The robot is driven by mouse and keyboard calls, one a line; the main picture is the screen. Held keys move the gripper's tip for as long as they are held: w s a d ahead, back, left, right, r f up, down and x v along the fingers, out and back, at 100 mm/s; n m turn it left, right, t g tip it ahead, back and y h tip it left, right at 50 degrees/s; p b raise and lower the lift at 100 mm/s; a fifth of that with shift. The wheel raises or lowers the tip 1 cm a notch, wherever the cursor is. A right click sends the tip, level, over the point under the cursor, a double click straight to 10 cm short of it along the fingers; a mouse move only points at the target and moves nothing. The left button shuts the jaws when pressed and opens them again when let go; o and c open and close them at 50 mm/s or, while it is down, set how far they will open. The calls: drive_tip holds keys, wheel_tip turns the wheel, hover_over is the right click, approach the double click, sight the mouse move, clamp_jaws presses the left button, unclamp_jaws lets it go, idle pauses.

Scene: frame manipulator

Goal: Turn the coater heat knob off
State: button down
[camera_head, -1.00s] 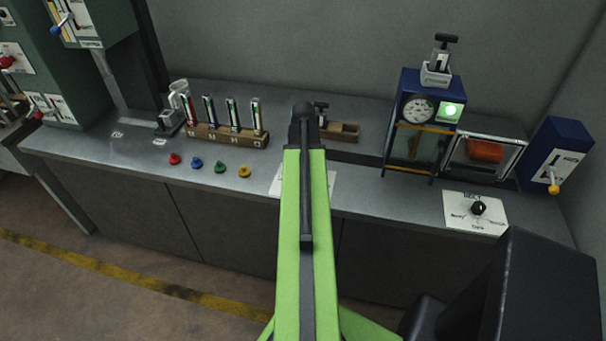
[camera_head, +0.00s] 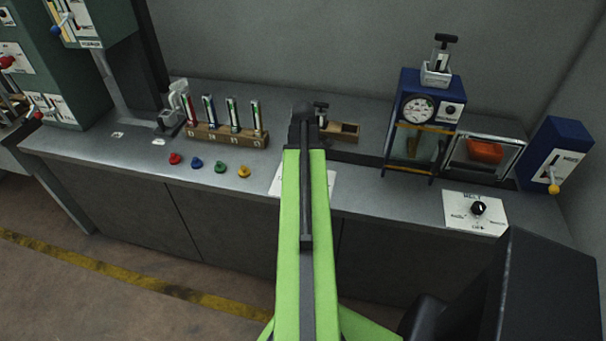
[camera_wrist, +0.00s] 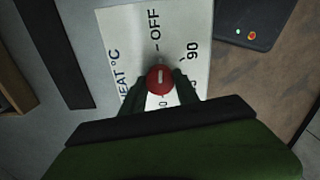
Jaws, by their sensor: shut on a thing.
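The heat knob (camera_wrist: 160,80) is round and red with a white line on top. It sits on a white plate (camera_wrist: 130,45) marked HEAT °C, OFF and 90. In the wrist view the white line runs up and down, its upper end towards the OFF mark. My gripper (camera_wrist: 160,88) is shut on the knob, one dark finger at each side. In the head view my green arm hides the knob and gripper; only edges of a white plate (camera_head: 332,183) show beside it.
A dark device with an orange and a green light (camera_wrist: 251,36) is near the plate. On the bench, coloured knobs (camera_head: 220,167) and a tube rack (camera_head: 228,138) stand left; a blue cabinet (camera_head: 417,135) and a black knob's plate (camera_head: 459,221) are right.

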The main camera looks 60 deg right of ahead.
drive_tip(key=shift+s+n, duration=0.1)
drive_tip(key=shift+n, duration=0.5)
drive_tip(key=c, duration=0.9)
unclamp_jaws()
wheel_tip(320, 180, up, 18)
drive_tip(key=p, duration=1.7)
drive_tip(key=shift+f, duration=0.25)
